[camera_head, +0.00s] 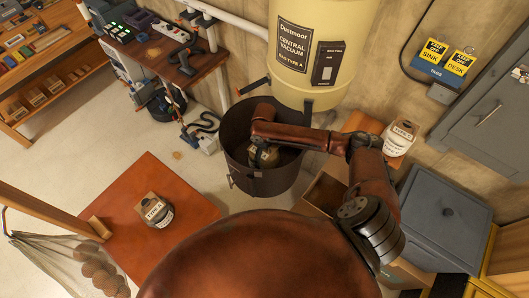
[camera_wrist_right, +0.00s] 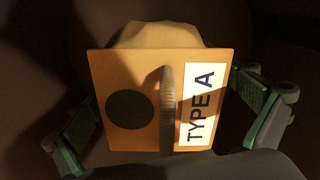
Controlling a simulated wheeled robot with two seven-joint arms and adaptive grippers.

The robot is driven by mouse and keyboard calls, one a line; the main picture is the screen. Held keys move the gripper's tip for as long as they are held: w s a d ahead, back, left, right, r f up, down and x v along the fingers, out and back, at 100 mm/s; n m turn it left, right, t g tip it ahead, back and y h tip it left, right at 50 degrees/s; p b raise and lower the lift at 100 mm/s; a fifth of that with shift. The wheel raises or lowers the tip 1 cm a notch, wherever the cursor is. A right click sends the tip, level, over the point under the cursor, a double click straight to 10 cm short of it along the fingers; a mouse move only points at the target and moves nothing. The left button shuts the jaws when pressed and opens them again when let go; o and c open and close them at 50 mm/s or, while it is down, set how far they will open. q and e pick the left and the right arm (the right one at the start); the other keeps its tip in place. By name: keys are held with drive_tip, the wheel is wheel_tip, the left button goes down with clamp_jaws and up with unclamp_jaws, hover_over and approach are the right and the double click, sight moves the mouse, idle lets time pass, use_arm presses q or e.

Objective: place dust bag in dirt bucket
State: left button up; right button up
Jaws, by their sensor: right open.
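A dust bag (camera_wrist_right: 143,70) with a brown card collar, a round dark hole and a "TYPE A" label fills the right wrist view. The dark dirt bucket (camera_head: 240,180) stands on the floor below the yellow central vacuum tank (camera_head: 310,40). My right arm reaches over its rim, and my right gripper (camera_head: 263,158) is down inside the bucket. In the right wrist view its green-edged fingers stand apart on either side of the bag. The bag's underside is hidden, so I cannot tell whether it touches the bucket's bottom. My left gripper is not in view.
Another dust bag (camera_head: 155,211) sits on the red-brown table (camera_head: 185,185) at left. A "TYPE C" bag (camera_head: 399,138) is at right, near an open cardboard box (camera_head: 325,191) and a grey bin (camera_head: 445,215). A net of round objects (camera_head: 95,270) hangs lower left.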

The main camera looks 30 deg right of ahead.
drive_tip(key=shift+r, duration=0.1)
wheel_tip(320, 180, up, 12)
drive_tip(key=shift+b, duration=0.45)
idle(1.1)
